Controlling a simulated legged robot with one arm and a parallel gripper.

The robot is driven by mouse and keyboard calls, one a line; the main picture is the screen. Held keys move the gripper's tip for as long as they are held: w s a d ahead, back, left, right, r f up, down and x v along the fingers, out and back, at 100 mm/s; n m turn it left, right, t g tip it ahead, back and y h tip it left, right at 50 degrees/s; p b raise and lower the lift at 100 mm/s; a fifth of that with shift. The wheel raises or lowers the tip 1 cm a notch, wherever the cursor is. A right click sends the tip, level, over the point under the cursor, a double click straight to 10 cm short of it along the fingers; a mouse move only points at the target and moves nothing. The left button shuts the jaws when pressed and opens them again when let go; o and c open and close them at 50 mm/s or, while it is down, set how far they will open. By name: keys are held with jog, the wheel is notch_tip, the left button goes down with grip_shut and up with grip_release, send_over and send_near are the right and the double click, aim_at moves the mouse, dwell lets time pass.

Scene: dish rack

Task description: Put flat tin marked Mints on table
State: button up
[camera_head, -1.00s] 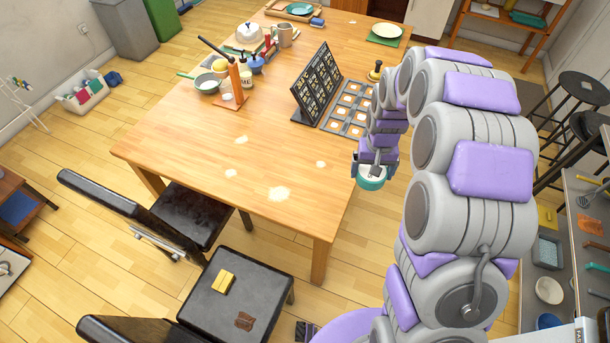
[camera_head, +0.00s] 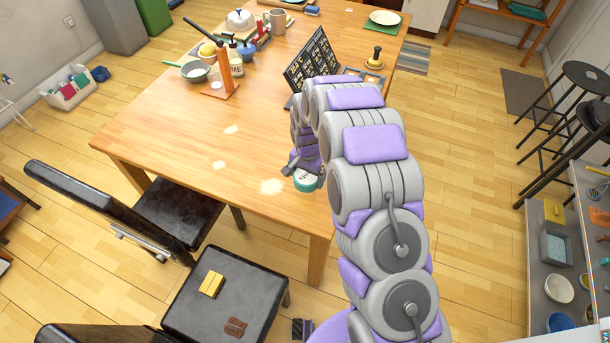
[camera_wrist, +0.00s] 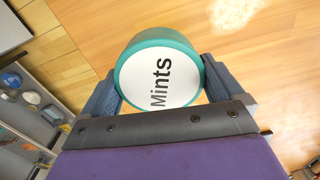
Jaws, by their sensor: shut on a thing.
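The flat tin marked Mints (camera_wrist: 160,80) is round, with a teal side and a white lid, and its black lettering faces the wrist camera. My gripper (camera_wrist: 158,88) is shut on it, with one finger at each side.
The front middle of the table is bare apart from pale patches. A black chair (camera_head: 180,212) is at the front left. Shelves (camera_head: 565,240) stand at the right.

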aim_at(306, 184)
jog(key=shift+d+r, duration=0.2)
jog(key=shift+d, duration=0.85)
jog(key=shift+s+a+f, duration=0.1)
jog(key=shift+a+f, duration=0.95)
jog(key=shift+a, duration=0.3)
jog(key=shift+d+f, duration=0.95)
jog(key=shift+f, duration=0.15)
jog(key=shift+d+f, duration=0.15)
jog(key=shift+f, duration=0.2)
jog(key=shift+a+f, duration=0.15)
jog(key=shift+a, duration=0.75)
jog(key=shift+d+f, duration=0.2)
jog(key=shift+d, duration=0.35)
jog(key=shift+d+f, duration=0.2)
jog(key=shift+f, duration=0.1)
jog(key=shift+a+f, duration=0.25)
jog(key=shift+a, duration=0.35)
jog(key=shift+d+f+p, duration=0.1)
jog(key=shift+d+p, duration=0.25)
jog(key=shift+d, duration=0.15)
jog(key=o, duration=0.8)
jog(key=shift+c, duration=0.2)
jog(key=shift+a, duration=0.2)
jog(key=shift+a, duration=0.2)
